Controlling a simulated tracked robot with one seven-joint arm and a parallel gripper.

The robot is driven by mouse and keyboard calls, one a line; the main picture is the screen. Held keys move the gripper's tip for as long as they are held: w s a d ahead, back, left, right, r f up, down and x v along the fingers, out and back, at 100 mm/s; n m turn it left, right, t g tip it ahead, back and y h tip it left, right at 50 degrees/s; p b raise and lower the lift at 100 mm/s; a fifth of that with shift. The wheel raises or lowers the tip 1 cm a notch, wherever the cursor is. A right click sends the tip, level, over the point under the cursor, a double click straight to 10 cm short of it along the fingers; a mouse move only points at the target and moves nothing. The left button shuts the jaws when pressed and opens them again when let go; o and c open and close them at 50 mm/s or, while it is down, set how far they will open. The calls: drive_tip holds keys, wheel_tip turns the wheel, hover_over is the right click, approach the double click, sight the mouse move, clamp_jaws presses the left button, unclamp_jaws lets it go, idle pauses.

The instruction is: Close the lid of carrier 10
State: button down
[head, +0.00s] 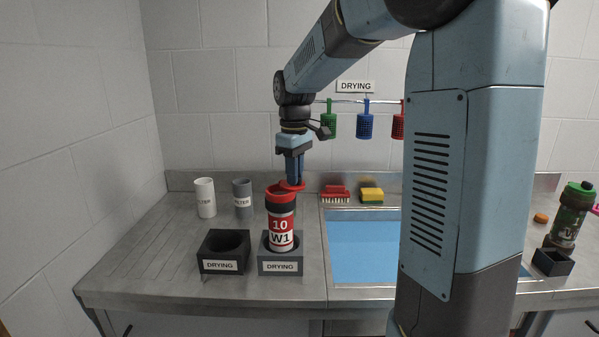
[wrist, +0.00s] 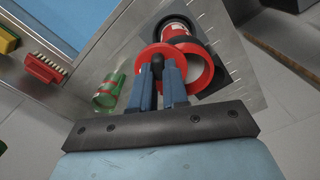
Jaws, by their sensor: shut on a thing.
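Carrier 10 (head: 282,228) is a red and black cylinder marked "10 W1". It stands upright in a grey block labelled DRYING (head: 281,267). My gripper (head: 292,182) is at the carrier's top, fingers pointing down. In the wrist view my gripper (wrist: 158,70) is shut on the black knob of the red lid (wrist: 146,55). The red ring of the carrier's mouth (wrist: 207,72) shows beside the lid, with a pale inside. The lid lies to the left of the ring and does not cover it. My fingers hide part of the lid and ring.
An empty dark block labelled DRYING (head: 222,252) stands left. White (head: 205,198) and grey (head: 242,198) filter cylinders are behind it. A red brush (head: 335,193), yellow sponge (head: 371,195) and blue-bottomed basin (head: 362,245) lie right. A green cylinder (wrist: 107,92) shows near the lid.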

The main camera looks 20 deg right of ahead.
drive_tip(key=m, duration=0.2)
drive_tip(key=a+m, duration=0.1)
drive_tip(key=shift+s+a+m, duration=0.1)
drive_tip(key=shift+s+m, duration=0.25)
drive_tip(key=shift+m, duration=0.05)
drive_tip(key=m, duration=0.1)
drive_tip(key=a+m, duration=0.1)
drive_tip(key=shift+s+m, duration=0.15)
drive_tip(key=shift+m, duration=0.15)
drive_tip(key=m, duration=0.1)
drive_tip(key=a+m, duration=0.1)
drive_tip(key=m, duration=0.3)
drive_tip(key=shift+a, duration=0.35)
drive_tip(key=shift+m, duration=0.3)
drive_tip(key=c, duration=1.1)
unclamp_jaws()
